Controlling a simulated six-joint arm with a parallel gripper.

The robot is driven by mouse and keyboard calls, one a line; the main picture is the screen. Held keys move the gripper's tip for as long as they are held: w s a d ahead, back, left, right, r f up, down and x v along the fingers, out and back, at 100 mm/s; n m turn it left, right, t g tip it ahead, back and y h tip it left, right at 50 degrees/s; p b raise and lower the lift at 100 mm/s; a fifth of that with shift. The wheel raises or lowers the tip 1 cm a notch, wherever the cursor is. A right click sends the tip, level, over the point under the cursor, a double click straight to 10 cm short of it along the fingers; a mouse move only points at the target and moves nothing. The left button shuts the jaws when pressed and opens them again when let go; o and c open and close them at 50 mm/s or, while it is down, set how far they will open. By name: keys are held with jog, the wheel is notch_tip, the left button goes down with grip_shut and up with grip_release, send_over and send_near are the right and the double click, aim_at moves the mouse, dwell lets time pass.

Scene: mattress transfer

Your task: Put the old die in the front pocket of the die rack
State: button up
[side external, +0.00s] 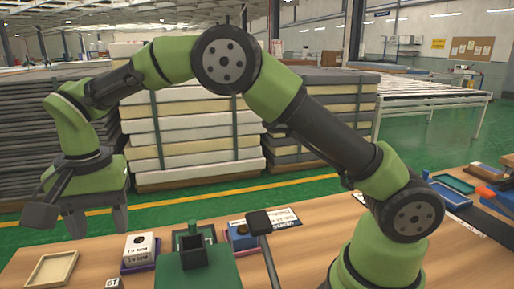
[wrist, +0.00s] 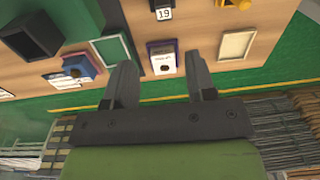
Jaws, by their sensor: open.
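My gripper (side external: 95,222) hangs above the left part of the bench, jaws apart and empty. In the wrist view my gripper (wrist: 160,78) has its two fingers on either side of a white printed block (wrist: 162,62), which lies beyond the tips. In the side view this white block (side external: 140,248) has a dark round spot on top and sits on a purple base, to the right of and below the fingers. A small block with dark digits (side external: 114,284) lies in front of it; it also shows in the wrist view (wrist: 164,14). I cannot tell which piece is the old die or the rack.
A shallow beige tray (side external: 52,270) lies at left. Right of the white block stand a green fixture with a black open box (side external: 194,251), a blue block (side external: 240,236) and a black-headed paddle (side external: 259,222). Blue and green trays (side external: 455,183) lie far right. Mattress stacks stand behind.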

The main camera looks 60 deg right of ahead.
jog(key=s+d+r+n+t+y, duration=0.1)
jog(key=s+d+r, duration=0.2)
jog(key=r, duration=0.2)
jog(key=s+d+r+t, duration=0.1)
jog(key=s+d+r, duration=0.15)
jog(key=r, duration=0.25)
jog(key=s+d+r+n+t, duration=0.1)
jog(key=s+d, duration=0.3)
jog(key=s, duration=0.4)
jog(key=s+d+n+t, duration=0.2)
jog(key=s+d+t, duration=0.2)
jog(key=s, duration=0.5)
jog(key=shift+s+r+n+y, duration=0.3)
jog(key=shift+r+y, duration=0.1)
